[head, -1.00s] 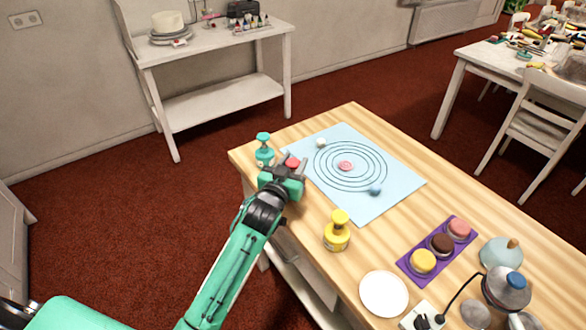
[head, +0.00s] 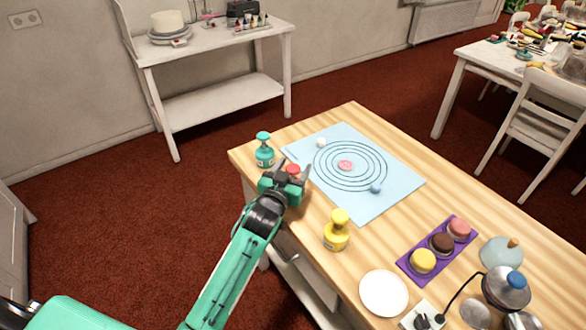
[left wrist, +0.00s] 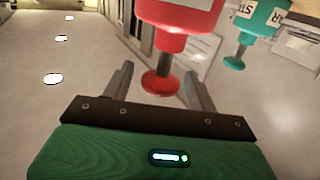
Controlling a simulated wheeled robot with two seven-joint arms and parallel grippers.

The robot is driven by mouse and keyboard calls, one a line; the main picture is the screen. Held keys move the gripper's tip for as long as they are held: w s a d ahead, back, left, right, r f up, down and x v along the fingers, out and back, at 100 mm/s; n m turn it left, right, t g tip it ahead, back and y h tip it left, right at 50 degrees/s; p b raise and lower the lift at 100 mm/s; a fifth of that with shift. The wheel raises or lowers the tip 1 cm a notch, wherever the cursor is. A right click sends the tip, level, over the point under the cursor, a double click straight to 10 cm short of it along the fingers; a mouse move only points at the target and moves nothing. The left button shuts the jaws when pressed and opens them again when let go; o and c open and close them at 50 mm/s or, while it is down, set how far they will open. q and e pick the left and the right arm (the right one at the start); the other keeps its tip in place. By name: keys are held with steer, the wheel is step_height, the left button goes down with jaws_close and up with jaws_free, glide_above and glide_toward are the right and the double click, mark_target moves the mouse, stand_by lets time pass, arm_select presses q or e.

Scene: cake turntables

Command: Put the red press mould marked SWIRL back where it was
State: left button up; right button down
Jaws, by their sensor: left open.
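The red press mould (head: 293,170) is at the left edge of the wooden table, partly hidden by my left gripper (head: 293,163). In the left wrist view, the red mould (left wrist: 178,42) has its stem and round knob between the two spread fingers of the left gripper (left wrist: 159,71). The fingers are open, with a gap on each side of the stem. Its SWIRL marking cannot be read. A teal press mould (head: 264,150) stands just behind it and also shows in the left wrist view (left wrist: 263,17). My right gripper is not in view.
A blue mat (head: 375,200) with dark rings lies right of the gripper, with small pieces on it. A yellow press mould (head: 337,235) stands nearer the front. A purple tray (head: 408,265) with cakes and a white plate (head: 384,293) are further right.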

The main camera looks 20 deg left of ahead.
arm_select(q)
steer(key=shift+s, duration=0.3)
steer(key=s+a+b, duration=0.1)
steer(key=s, duration=1)
steer(key=shift+s, duration=0.2)
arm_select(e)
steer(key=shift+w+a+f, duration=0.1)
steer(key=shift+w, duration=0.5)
arm_select(q)
steer(key=shift+r, duration=0.1)
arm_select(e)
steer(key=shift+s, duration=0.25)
